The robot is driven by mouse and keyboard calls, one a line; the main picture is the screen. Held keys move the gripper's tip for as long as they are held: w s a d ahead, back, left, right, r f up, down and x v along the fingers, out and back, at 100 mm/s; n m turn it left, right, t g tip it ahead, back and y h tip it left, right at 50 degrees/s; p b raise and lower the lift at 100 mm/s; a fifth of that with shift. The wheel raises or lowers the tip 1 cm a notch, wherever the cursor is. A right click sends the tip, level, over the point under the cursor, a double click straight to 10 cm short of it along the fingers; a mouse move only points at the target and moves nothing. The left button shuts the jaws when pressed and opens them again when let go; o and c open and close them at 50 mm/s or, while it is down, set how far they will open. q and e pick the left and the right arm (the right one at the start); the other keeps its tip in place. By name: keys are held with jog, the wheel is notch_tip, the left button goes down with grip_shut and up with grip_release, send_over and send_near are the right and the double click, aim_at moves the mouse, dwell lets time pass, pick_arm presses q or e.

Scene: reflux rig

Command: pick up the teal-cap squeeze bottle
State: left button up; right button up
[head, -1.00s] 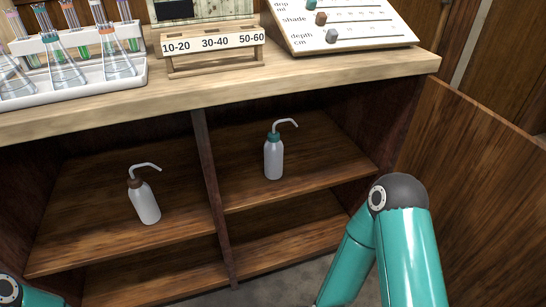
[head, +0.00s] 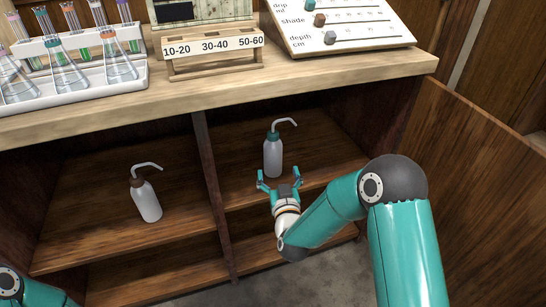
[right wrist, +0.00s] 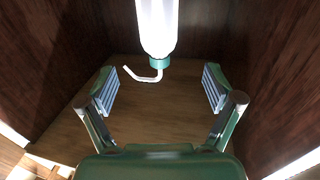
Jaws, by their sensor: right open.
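The teal-cap squeeze bottle (head: 273,158) stands upright on the right upper shelf of the cabinet, its bent white spout pointing right in the head view. My right gripper (head: 279,180) is open and empty just in front of the bottle's lower part. In the right wrist view the bottle (right wrist: 157,25) appears upside down, with its teal cap and spout toward the picture's middle. There the open fingers of the right gripper (right wrist: 160,84) lie to either side, apart from the bottle. My left gripper is out of view.
A brown-cap squeeze bottle (head: 146,200) stands on the left upper shelf, beyond the upright divider (head: 212,180). The wooden countertop (head: 215,97) overhangs the shelves. An open cabinet door (head: 480,170) stands to the right of my right arm. The shelf around the teal-cap bottle is clear.

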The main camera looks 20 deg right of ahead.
aim_at(274, 154)
jog(key=w, duration=0.4)
jog(key=w+d+b, duration=0.1)
jog(key=w, duration=0.1)
jog(key=shift+w, duration=0.25)
jog(key=w, duration=0.1)
jog(key=w+b, duration=0.1)
jog(key=w+d, duration=0.1)
jog(key=w, duration=0.1)
jog(key=shift+w+f+b, duration=0.1)
jog(key=shift+f+b, duration=0.2)
jog(key=shift+b, duration=0.05)
jog(key=shift+w+r, duration=0.1)
jog(key=shift+w, duration=0.4)
jog(key=shift+r, duration=0.1)
jog(key=c, duration=0.9)
